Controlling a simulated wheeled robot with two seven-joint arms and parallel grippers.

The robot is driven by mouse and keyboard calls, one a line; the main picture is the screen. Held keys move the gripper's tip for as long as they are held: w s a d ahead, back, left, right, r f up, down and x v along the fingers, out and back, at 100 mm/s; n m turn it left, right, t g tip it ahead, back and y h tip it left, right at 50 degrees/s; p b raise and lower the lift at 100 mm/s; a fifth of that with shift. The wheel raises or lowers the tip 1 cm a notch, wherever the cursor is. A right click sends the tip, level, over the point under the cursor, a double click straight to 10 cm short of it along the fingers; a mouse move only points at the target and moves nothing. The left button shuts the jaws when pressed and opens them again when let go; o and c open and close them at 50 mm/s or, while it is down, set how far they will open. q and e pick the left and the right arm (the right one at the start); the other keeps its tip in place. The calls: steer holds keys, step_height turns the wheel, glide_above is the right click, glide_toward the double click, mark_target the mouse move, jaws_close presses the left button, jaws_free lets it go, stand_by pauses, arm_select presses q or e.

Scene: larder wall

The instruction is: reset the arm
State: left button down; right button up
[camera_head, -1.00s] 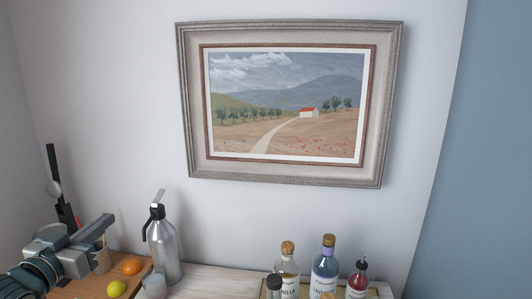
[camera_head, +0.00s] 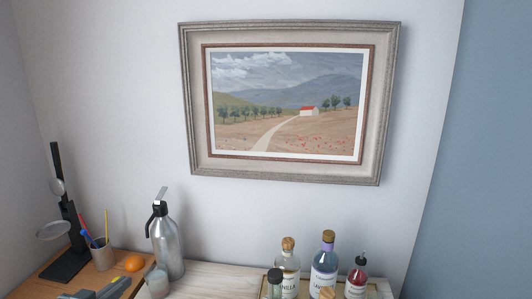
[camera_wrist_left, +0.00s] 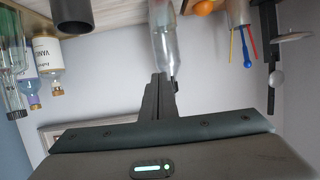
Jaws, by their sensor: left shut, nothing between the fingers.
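My left gripper (camera_head: 112,287) shows only in part at the bottom left edge of the head view, low in front of the wooden board. In the left wrist view its dark fingers (camera_wrist_left: 160,98) are together with nothing between them. That view is upside down. The metal siphon bottle (camera_wrist_left: 164,45) appears behind the fingertips there; I cannot tell how far apart they are. The siphon bottle (camera_head: 166,245) stands upright in the head view, right of the gripper. My right gripper is not in view.
A pencil cup (camera_head: 102,254), an orange (camera_head: 133,263) and a black stand (camera_head: 68,262) are at the left. Several bottles, including a lavender one (camera_head: 324,273), stand at the right. A framed painting (camera_head: 290,172) hangs above.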

arm_select(q)
steer(key=s+d+f+g, duration=0.4)
steer(key=s+f, duration=0.5)
steer(key=s, duration=0.2)
steer(key=s+d+f+g+y, duration=0.1)
steer(key=s+d+f+g, duration=0.25)
steer(key=s+f, duration=0.65)
steer(key=s+d+f+g, duration=0.3)
steer(key=s+d+f, duration=0.1)
steer(key=s+f, duration=0.6)
step_height(320, 180, down, 29)
steer(key=s+g+b, duration=0.1)
steer(key=s+b, duration=0.1)
steer(key=b, duration=0.1)
steer(key=s+a+f+m+g+b, duration=0.1)
steer(key=s+a+f+b, duration=0.2)
steer(key=s+f, duration=1.5)
step_height(320, 180, down, 4)
steer(key=shift+s+r+g, duration=0.2)
steer(key=shift+s+g, duration=0.15)
steer(key=shift+s, duration=0.05)
